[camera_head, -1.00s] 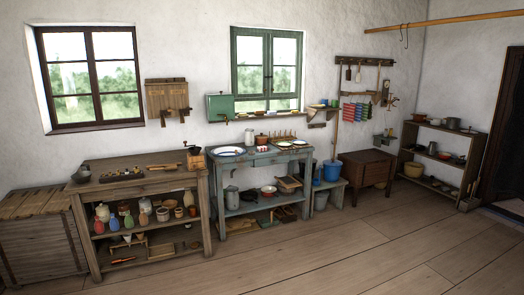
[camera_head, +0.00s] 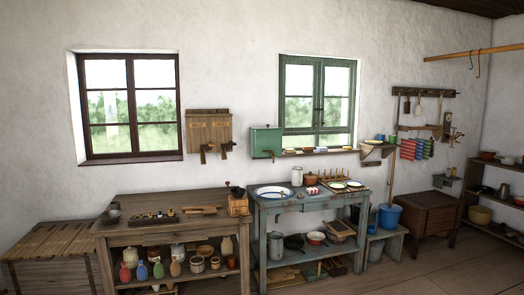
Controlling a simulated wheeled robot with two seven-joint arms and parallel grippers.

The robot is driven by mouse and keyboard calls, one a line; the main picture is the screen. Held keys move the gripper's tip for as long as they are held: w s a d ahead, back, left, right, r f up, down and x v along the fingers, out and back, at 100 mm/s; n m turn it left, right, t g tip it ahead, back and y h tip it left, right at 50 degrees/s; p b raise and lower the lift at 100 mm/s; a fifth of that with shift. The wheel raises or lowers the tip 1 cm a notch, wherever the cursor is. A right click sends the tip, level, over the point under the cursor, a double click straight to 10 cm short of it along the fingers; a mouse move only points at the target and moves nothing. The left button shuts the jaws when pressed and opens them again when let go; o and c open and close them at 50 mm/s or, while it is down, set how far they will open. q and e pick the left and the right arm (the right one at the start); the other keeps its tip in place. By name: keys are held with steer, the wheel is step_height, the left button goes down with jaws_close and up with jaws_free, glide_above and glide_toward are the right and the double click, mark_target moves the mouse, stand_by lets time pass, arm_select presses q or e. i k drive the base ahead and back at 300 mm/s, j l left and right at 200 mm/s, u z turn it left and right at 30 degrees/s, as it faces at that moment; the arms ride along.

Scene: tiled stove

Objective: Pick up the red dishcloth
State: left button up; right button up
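A red dishcloth (camera_head: 408,149) hangs at the right of the camera_head view, on the wall below a wooden peg rail (camera_head: 425,92). It is the leftmost in a row of small hanging cloths, beside a blue cloth (camera_head: 419,149) and a green cloth (camera_head: 428,148). It is small in the picture, and its folds cannot be made out. Neither of my grippers is in view, so nothing shows of what they hold.
A workbench (camera_head: 108,229) stands left. Some floor shows at the lower right.

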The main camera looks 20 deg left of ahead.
mark_target(311, 191)
steer(key=i+j, duration=2.4)
steer(key=i+u, duration=0.05)
steer(key=i, duration=0.05)
